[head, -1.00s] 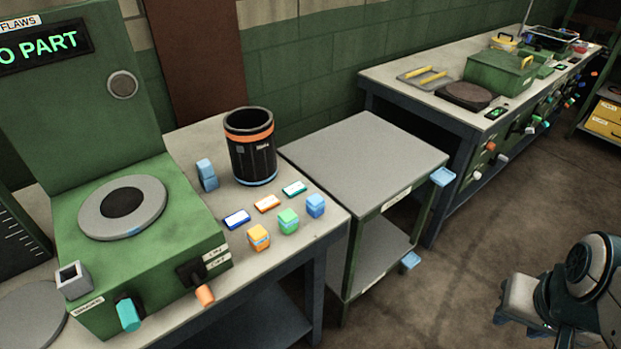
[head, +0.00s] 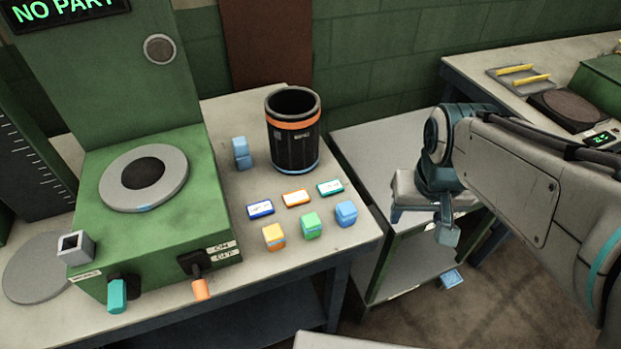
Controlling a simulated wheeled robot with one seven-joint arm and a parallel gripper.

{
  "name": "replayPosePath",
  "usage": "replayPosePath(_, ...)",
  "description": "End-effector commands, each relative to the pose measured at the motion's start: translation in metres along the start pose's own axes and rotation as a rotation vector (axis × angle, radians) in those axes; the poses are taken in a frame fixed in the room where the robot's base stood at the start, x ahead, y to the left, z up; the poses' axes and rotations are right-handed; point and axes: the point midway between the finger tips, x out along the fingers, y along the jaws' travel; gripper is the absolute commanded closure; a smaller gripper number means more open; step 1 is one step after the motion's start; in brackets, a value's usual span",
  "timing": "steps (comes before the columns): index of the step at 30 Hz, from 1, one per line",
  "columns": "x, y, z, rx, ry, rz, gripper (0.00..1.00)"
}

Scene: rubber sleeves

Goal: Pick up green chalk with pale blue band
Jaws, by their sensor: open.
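The green chalk (head: 311,226) is a small upright block near the front edge of the left table, in the middle of a row of three. A pale blue band on it is only faintly visible at this size. My gripper (head: 420,214) is to its right, over the grey cart and clear of the chalk.
An orange-yellow block (head: 273,236) and a blue block (head: 346,213) flank the chalk closely. Several flat labels lie behind them. A black bin (head: 293,137) and stacked blue blocks (head: 241,153) stand farther back. A green machine (head: 150,225) is at left.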

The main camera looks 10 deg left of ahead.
Motion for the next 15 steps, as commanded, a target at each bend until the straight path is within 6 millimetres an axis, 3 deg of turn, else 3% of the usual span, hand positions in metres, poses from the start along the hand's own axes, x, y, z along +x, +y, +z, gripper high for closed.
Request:
replayPosePath(3,-0.004,-0.045,-0.031,-0.138,-0.057,-0.006,0.42)
replayPosePath(6,-0.004,-0.087,-0.05,-0.246,-0.098,-0.021,0.42)
replayPosePath(12,-0.002,-0.154,-0.067,-0.398,-0.158,-0.063,0.42)
replayPosePath(15,-0.002,-0.172,-0.069,-0.435,-0.174,-0.078,0.42)
